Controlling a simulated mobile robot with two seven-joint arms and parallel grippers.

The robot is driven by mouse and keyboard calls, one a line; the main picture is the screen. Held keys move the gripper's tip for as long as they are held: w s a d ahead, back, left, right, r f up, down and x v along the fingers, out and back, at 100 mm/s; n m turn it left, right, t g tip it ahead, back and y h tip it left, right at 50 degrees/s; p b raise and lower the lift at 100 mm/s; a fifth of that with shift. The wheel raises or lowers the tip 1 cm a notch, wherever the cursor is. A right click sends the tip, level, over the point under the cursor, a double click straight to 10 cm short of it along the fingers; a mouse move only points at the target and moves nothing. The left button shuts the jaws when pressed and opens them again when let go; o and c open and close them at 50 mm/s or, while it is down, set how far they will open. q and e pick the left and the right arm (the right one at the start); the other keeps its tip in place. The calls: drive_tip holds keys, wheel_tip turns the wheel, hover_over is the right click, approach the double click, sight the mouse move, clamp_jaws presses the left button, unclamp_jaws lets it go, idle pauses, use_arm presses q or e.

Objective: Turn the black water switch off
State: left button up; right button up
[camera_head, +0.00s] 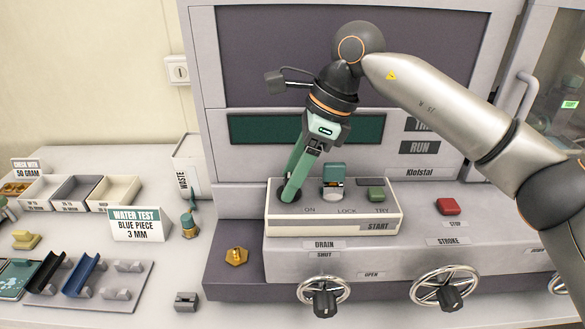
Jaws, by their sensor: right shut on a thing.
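My right gripper (290,192) reaches down from above with its green fingers onto the left end of a white switch box (334,217). It is shut on a small part beside the ON mark. The fingers hide most of that part, so I cannot tell its colour or whether it is the black water switch. To its right on the box stand a teal and silver lock switch (333,178) and a green button (376,194). Two black knobs sit on handwheels below, one under the DRAIN label (324,303) and one under the STROKE label (450,298). My left gripper is out of view.
A red stop button (448,206) is right of the box. A brass hex part (236,256) lies on the ledge at left. A WATER TEST sign (138,224), trays (75,190) and a rack (85,285) stand on the left table. A grey upright panel is behind.

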idle(0.5)
drive_tip(key=o, duration=1.4)
drive_tip(key=v, duration=1.2)
drive_tip(key=shift+r+b, duration=0.35)
